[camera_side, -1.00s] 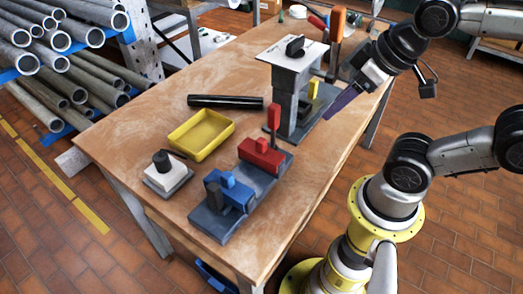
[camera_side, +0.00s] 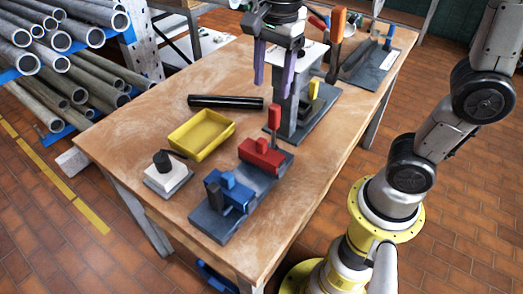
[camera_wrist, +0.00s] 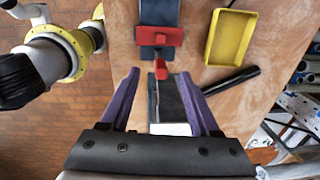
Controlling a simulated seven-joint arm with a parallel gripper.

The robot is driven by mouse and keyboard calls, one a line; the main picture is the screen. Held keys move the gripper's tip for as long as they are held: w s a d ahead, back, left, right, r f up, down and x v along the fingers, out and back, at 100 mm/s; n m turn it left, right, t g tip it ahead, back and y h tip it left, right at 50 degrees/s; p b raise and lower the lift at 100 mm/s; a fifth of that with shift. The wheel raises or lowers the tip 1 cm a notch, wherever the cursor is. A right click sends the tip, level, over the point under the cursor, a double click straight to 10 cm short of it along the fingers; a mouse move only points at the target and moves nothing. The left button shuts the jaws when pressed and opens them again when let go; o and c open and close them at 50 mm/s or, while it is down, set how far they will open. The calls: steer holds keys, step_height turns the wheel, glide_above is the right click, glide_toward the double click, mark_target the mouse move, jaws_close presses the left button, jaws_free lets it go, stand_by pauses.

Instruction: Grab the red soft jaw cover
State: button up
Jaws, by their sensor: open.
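The red soft jaw cover (camera_side: 261,155) sits on the dark grey vise (camera_side: 268,184) near its far end. It also shows in the wrist view (camera_wrist: 147,36), ahead of the fingers near the top. A red upright handle (camera_side: 274,117) stands just behind it. A blue jaw cover (camera_side: 236,196) sits at the vise's near end. My gripper (camera_side: 273,88) has two purple fingers, spread apart and pointing down, with nothing between them. It is above and beyond the red cover, beside the grey mast. The fingers also show in the wrist view (camera_wrist: 160,75).
The grey mast (camera_side: 290,108) stands on a base plate close to my fingers. A yellow tray (camera_side: 200,152) and a black tube (camera_side: 226,102) lie left of the vise. A white block with a black knob (camera_side: 167,178) is at the front left. Bare wood surrounds the tray.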

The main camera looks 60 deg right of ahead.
step_height(320, 180, down, 3)
steer(key=w+a, duration=0.1)
glide_above(262, 140)
steer(key=shift+g, duration=0.4)
steer(key=f, duration=0.6)
steer(key=shift+d+f, duration=0.25)
steer(key=shift+f, duration=0.1)
steer(key=shift+a+f, duration=0.15)
steer(key=shift+f, duration=1.4)
steer(key=shift+a+f, duration=0.15)
steer(key=shift+f, duration=1.4)
jaws_close()
